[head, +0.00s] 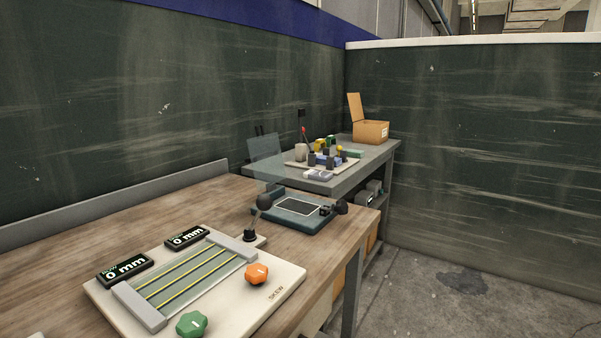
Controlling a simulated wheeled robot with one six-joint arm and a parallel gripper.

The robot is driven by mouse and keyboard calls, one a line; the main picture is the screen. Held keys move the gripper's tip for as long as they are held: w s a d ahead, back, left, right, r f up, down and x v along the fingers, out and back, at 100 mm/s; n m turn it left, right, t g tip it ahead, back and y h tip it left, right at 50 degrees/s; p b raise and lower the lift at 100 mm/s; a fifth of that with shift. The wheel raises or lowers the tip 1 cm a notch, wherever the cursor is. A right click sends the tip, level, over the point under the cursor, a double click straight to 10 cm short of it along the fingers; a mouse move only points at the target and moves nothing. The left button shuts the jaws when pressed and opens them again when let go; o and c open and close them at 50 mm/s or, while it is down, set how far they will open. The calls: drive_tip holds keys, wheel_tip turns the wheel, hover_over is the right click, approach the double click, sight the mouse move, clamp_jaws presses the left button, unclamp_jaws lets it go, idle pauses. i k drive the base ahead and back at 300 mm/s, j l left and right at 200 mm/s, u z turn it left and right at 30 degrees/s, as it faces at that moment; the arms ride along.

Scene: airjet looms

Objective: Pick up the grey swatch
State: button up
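I cannot make out a separate piece that is surely the grey swatch. A flat grey panel (297,207) lies in the teal framed device (305,222) near the bench's right end; I cannot tell whether it is a swatch or part of the device. My gripper is not in view.
The wooden bench (75,235) carries a cream skew board (268,303) with orange (256,274) and green (191,324) knobs, two displays reading 0 mm, and a black-knobbed lever (264,202). Behind, a grey table (345,180) holds a cluttered tray and an open cardboard box (371,132). Floor at right is clear.

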sight(318, 175)
drive_tip(key=i+u, duration=0.1)
drive_tip(key=u, duration=0.3)
drive_tip(key=i+l+u, duration=0.45)
drive_tip(key=l, duration=0.25)
drive_tip(key=i+l+u, duration=0.25)
drive_tip(key=l, duration=0.2)
drive_tip(key=i+l, duration=0.15)
drive_tip(key=l, duration=0.25)
drive_tip(key=i+l, duration=0.15)
drive_tip(key=l, duration=0.25)
drive_tip(key=i+l+u, duration=0.1)
drive_tip(key=l, duration=0.3)
drive_tip(key=i+l, duration=0.15)
drive_tip(key=l, duration=0.25)
drive_tip(key=i+l, duration=0.15)
drive_tip(key=l, duration=0.3)
drive_tip(key=i+l, duration=0.15)
drive_tip(key=l, duration=0.25)
drive_tip(key=u, duration=0.05)
